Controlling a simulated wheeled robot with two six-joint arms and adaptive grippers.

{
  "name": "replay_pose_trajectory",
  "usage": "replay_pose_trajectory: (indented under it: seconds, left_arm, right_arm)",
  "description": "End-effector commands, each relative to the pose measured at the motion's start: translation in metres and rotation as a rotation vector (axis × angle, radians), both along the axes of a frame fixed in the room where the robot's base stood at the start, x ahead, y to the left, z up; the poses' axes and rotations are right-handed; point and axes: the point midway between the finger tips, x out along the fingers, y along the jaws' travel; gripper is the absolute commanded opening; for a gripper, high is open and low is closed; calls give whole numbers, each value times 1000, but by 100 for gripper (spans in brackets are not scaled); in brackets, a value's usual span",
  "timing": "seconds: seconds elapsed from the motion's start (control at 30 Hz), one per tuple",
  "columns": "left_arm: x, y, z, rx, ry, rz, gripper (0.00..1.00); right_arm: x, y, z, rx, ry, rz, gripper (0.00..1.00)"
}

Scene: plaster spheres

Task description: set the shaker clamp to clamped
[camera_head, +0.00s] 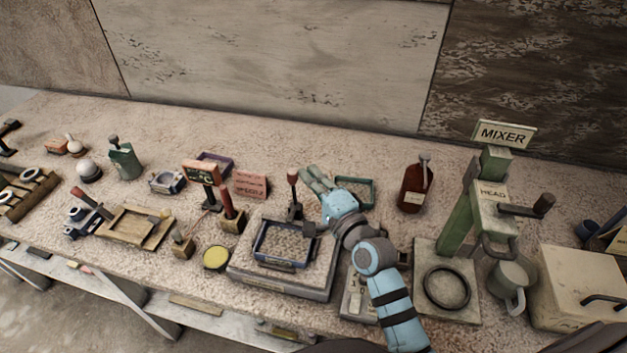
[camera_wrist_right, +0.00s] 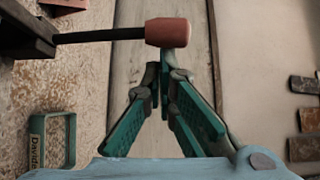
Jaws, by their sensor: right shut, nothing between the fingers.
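The shaker (camera_head: 240,272) is a grey platform with a dark blue-rimmed tray (camera_head: 262,250) on it. Its clamp lever (camera_head: 293,190) stands roughly upright at the platform's back edge, a dark rod with a red knob. My right gripper (camera_head: 312,178) is shut and empty, just right of the knob. In the right wrist view the red knob (camera_wrist_right: 167,33) lies just beyond the closed fingertips (camera_wrist_right: 163,75); whether they touch it I cannot tell. The lever's dark rod (camera_wrist_right: 100,36) runs left to its bracket. My left gripper is not in view.
A green mixer (camera_head: 460,222) rises at the right.

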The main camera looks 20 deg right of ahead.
Motion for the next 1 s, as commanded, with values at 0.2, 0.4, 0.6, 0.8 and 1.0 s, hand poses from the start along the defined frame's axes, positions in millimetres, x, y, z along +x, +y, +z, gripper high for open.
replay_pose_trajectory:
  seconds: [0.2, 0.4, 0.6, 0.8, 1.0]
  left_arm:
    - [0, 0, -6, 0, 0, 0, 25]
    - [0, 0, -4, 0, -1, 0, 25]
    - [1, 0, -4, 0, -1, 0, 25]
    - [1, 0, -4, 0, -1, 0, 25]
    - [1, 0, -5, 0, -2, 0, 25]
  right_arm:
    - [-9, 6, 0, -16, -24, 1, 0]
    - [-13, 9, 0, -15, -22, 3, 0]
    - [-13, 11, 0, -13, -21, 6, 0]
    - [-13, 11, -1, -13, -19, 7, 0]
    - [-10, 6, -2, -15, -19, 8, 0]
